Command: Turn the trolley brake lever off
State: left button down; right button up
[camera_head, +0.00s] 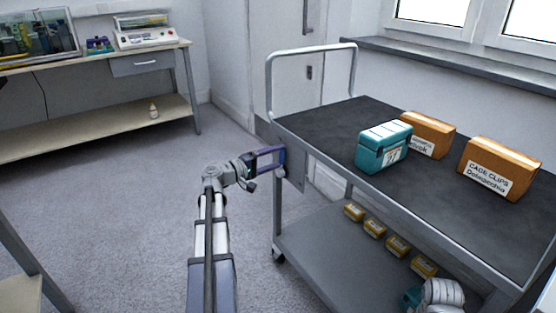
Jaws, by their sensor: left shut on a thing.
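The trolley (325,132) stands on the right, with a dark top, a grey frame and a raised push handle (312,50) at its far left end. My left gripper (272,161) is at the near left corner of the trolley, against the grey plate (295,168) below the top. It is shut on the brake lever there. The lever is mostly hidden by the fingers, and its exact angle cannot be told.
A teal box (383,148) and two orange cartons (428,135) (498,168) sit on the trolley top. Several small yellow boxes (375,229) stand on its lower shelf (320,262). A bench (85,62) with equipment stands at back left. The grey floor between is clear.

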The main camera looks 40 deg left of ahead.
pick_arm(q)
jog(key=shift+w+a+n, duration=0.15)
jog(key=shift+a+n, duration=0.3)
jog(key=shift+n, duration=0.25)
grip_release()
jog(key=v, duration=0.7)
jog(key=shift+s+a, duration=0.2)
jog(key=shift+s, duration=0.15)
dwell(0.4)
